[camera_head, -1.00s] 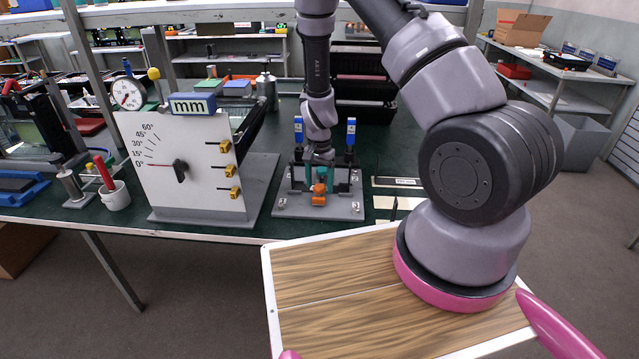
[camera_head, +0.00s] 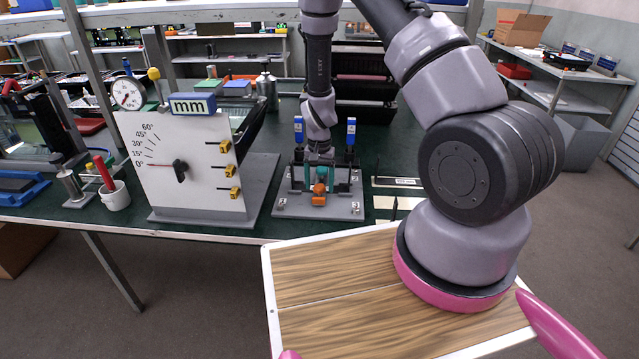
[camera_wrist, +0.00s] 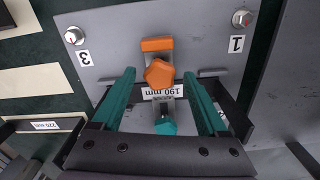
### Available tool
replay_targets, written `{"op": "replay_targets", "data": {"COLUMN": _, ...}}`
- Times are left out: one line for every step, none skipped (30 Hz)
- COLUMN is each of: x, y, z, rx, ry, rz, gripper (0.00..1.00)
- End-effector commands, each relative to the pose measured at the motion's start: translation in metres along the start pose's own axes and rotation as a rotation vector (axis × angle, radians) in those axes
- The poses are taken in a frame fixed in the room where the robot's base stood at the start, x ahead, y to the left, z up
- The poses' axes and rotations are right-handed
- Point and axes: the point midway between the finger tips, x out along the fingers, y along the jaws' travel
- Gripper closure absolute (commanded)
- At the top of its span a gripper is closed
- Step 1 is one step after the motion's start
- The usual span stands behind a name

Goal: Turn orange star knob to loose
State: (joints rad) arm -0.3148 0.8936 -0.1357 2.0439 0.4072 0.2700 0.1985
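The orange star knob (camera_wrist: 159,73) sits near the middle of a grey plate (camera_wrist: 205,45) in the wrist view, with an orange block (camera_wrist: 157,44) beside it. In the head view, orange (camera_head: 319,190) shows just below my gripper (camera_head: 320,172). My gripper's two teal fingers (camera_wrist: 158,77) are spread apart, with the orange knob between their tips in the picture. Gaps show on both sides of the knob; the height of the tips over it is hard to tell. A smaller teal knob (camera_wrist: 165,126) lies nearer the palm, past a "190 mm" label (camera_wrist: 161,92).
A white angle-gauge panel (camera_head: 185,165) stands to the left on the green table. Flat labelled strips (camera_head: 398,182) lie to the right.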

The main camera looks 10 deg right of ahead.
Motion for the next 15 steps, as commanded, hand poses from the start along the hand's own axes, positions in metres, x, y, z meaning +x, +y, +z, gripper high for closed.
{"op": "replay_targets", "data": {"x": 0.000, "y": 0.000, "z": 0.000, "rx": 0.000, "ry": 0.000, "rz": 0.000, "gripper": 0.25}}
{"op": "replay_targets", "data": {"x": 0.000, "y": 0.000, "z": 0.000, "rx": 0.000, "ry": 0.000, "rz": 0.000, "gripper": 0.25}}
{"op": "replay_targets", "data": {"x": 0.000, "y": 0.000, "z": 0.000, "rx": 0.001, "ry": 0.000, "rz": 0.000, "gripper": 0.25}}
{"op": "replay_targets", "data": {"x": 0.000, "y": 0.000, "z": 0.000, "rx": 0.001, "ry": 0.000, "rz": 0.000, "gripper": 0.25}}
{"op": "replay_targets", "data": {"x": 0.000, "y": 0.000, "z": 0.000, "rx": 0.001, "ry": 0.000, "rz": 0.000, "gripper": 0.25}}
{"op": "replay_targets", "data": {"x": 0.000, "y": 0.000, "z": 0.000, "rx": 0.001, "ry": 0.000, "rz": 0.000, "gripper": 0.25}}
{"op": "replay_targets", "data": {"x": 0.000, "y": 0.000, "z": 0.000, "rx": 0.001, "ry": 0.000, "rz": 0.000, "gripper": 0.25}}
{"op": "replay_targets", "data": {"x": -0.001, "y": 0.000, "z": 0.000, "rx": 0.001, "ry": 0.001, "rz": 0.000, "gripper": 0.25}}
{"op": "replay_targets", "data": {"x": -0.003, "y": 0.000, "z": -0.001, "rx": 0.001, "ry": 0.001, "rz": 0.000, "gripper": 0.25}}
{"op": "replay_targets", "data": {"x": -0.005, "y": 0.000, "z": -0.001, "rx": 0.000, "ry": 0.002, "rz": 0.000, "gripper": 0.25}}
{"op": "replay_targets", "data": {"x": -0.009, "y": 0.000, "z": -0.001, "rx": 0.000, "ry": 0.002, "rz": -0.001, "gripper": 0.25}}
{"op": "replay_targets", "data": {"x": -0.014, "y": -0.001, "z": -0.001, "rx": 0.001, "ry": 0.002, "rz": -0.001, "gripper": 0.25}}
{"op": "replay_targets", "data": {"x": -0.019, "y": -0.001, "z": -0.001, "rx": 0.000, "ry": 0.003, "rz": -0.002, "gripper": 0.25}}
{"op": "replay_targets", "data": {"x": -0.024, "y": -0.001, "z": -0.001, "rx": 0.000, "ry": 0.003, "rz": -0.002, "gripper": 0.25}}
{"op": "replay_targets", "data": {"x": -0.033, "y": -0.001, "z": 0.000, "rx": 0.000, "ry": 0.003, "rz": -0.002, "gripper": 0.25}}
